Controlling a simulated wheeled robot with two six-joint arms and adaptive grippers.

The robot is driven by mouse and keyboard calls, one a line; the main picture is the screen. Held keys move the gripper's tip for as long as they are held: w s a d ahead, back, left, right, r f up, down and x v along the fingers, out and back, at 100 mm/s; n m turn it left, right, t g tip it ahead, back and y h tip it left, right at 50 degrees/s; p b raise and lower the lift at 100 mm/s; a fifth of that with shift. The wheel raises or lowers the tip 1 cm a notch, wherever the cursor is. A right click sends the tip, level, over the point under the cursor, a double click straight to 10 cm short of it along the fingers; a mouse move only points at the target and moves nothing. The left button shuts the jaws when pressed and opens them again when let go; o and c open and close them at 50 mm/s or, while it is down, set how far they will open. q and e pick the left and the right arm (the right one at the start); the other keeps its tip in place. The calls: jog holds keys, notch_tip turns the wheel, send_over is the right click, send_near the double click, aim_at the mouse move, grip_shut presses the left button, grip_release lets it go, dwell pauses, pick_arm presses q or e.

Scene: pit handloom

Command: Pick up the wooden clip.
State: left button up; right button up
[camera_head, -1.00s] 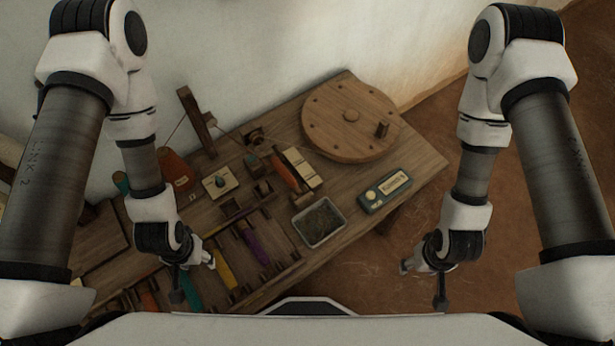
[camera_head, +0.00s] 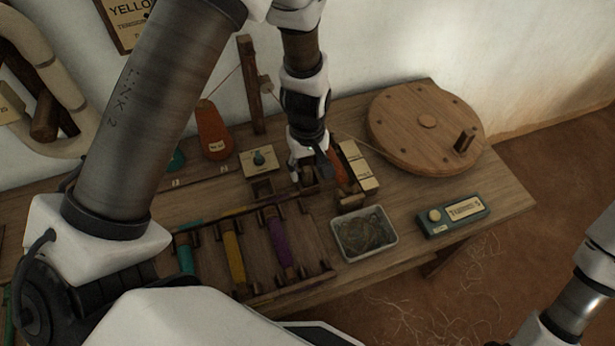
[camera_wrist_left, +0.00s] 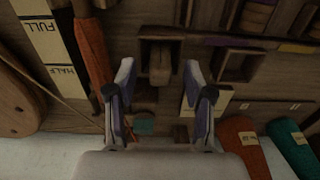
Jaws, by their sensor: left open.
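The wooden clip (camera_wrist_left: 160,58) appears in the left wrist view as a small brown wooden piece in a dark wooden holder (camera_wrist_left: 144,34). My left gripper (camera_wrist_left: 159,76) is open, with one finger on each side of the clip in that view. No contact shows, and I cannot tell the height gap. My right gripper is out of view.
An empty wooden tray (camera_wrist_left: 240,66) sits beside the holder. A red-orange shuttle (camera_wrist_left: 92,50) and the FULL/HALF gauge lie on the other side. A round wooden disc (camera_head: 410,125), a grey bin of thread (camera_head: 365,234) and a teal device (camera_head: 453,215) occupy the bench's right part.

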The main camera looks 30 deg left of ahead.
pick_arm(q)
jog(key=shift+f, duration=0.75)
jog(key=c, duration=0.9)
jog(key=shift+r, duration=0.1)
jog(key=shift+c, duration=0.2)
